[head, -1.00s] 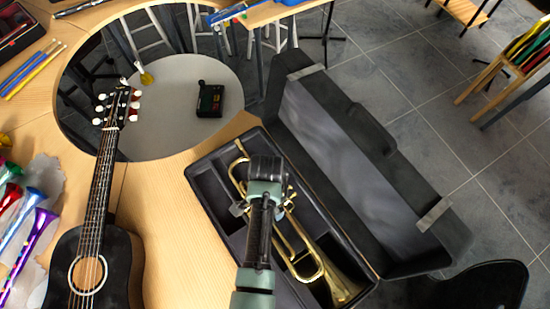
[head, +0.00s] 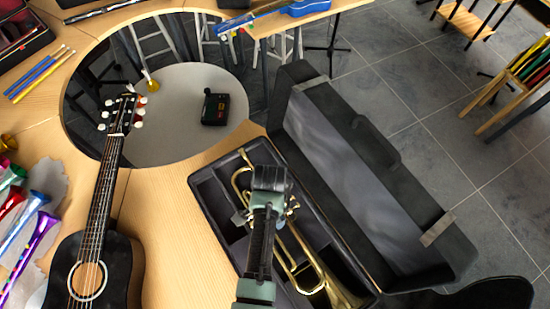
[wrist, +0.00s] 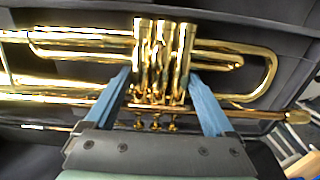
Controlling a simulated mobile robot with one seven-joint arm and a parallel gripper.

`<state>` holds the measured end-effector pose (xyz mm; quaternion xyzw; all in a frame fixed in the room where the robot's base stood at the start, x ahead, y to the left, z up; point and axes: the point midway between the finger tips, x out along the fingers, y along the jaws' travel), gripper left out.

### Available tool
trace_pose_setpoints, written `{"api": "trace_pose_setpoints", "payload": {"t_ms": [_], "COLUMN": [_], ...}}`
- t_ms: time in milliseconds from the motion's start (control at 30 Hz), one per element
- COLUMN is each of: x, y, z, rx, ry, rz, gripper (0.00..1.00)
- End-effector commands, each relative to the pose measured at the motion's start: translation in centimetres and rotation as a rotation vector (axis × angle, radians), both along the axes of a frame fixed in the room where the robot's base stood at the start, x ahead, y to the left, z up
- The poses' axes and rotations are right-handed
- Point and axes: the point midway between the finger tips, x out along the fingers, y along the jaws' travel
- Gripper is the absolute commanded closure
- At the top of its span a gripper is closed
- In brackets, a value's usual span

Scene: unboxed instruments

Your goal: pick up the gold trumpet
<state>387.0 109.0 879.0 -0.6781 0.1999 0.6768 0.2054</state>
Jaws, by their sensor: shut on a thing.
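The gold trumpet (head: 303,275) lies along the left half of an open black case, its bell toward the bottom of the head view. My gripper (head: 267,200) is over the trumpet's middle and hides part of it. In the wrist view, the two blue fingers of my gripper (wrist: 160,78) stand on either side of the trumpet's valve block (wrist: 162,55) and are shut on it. The tubing of the trumpet (wrist: 80,45) stretches out to both sides. I cannot tell whether it is clear of the case floor.
The case (head: 207,200) sits at the table's edge, its open lid (head: 335,160) leaning right over the tiled floor. A black guitar (head: 115,265) lies to the left. Colored horns (head: 25,245) are at far left. A round opening in the table shows a stool and a small black box (head: 215,108).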

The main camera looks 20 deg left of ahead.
Motion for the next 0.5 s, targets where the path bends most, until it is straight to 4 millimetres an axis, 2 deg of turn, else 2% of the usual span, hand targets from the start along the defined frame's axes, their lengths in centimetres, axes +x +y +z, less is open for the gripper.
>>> {"api": "trace_pose_setpoints", "payload": {"t_ms": [233,500], "x": [0.2,0.3], "y": [0.1,0.1], "z": [1.9,6.4], "rx": [0.001,0.003], "ry": [-0.007,-0.008], "rz": [0.000,0.000], "gripper": [1.00,1.00]}}
